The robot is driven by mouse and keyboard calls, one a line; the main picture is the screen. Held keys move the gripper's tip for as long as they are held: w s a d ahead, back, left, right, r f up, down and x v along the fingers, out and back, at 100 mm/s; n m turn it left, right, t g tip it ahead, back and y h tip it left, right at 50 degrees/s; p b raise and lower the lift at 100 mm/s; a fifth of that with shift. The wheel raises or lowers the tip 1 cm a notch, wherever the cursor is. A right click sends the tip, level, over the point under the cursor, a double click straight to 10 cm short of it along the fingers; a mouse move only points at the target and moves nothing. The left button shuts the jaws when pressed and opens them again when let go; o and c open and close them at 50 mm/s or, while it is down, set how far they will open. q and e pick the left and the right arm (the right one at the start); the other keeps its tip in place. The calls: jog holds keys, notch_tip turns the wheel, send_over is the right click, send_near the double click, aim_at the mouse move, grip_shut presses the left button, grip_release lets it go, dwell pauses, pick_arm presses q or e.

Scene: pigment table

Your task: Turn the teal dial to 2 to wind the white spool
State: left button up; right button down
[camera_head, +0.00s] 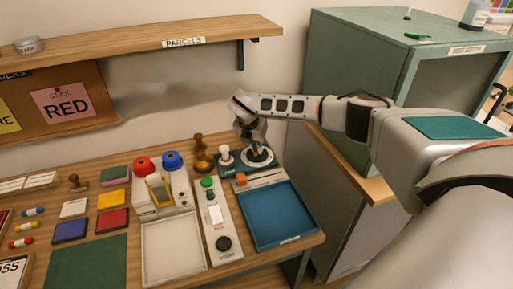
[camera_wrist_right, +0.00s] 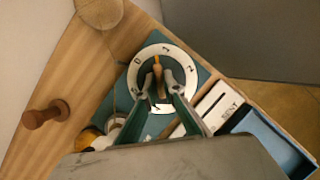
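The teal dial (camera_head: 262,158) sits at the back right of the table, on a teal base with a white numbered ring (camera_wrist_right: 188,68). In the right wrist view its tan knob with an orange pointer (camera_wrist_right: 157,66) points roughly between 0 and 1. My right gripper (camera_head: 254,140) is over the dial from above. Its two fingers (camera_wrist_right: 160,83) straddle the knob, and I cannot tell whether they press on it. The white spool (camera_head: 225,153) stands upright just left of the dial; the gripper partly hides it in the wrist view. My left gripper is not in view.
A blue tray (camera_head: 318,233) lies in front of the dial, with a white button panel (camera_head: 229,254) beside it. A wooden shelf (camera_head: 130,42) hangs above, and a green cabinet (camera_head: 350,60) stands at right.

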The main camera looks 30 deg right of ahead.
jog(key=shift+m, duration=0.3)
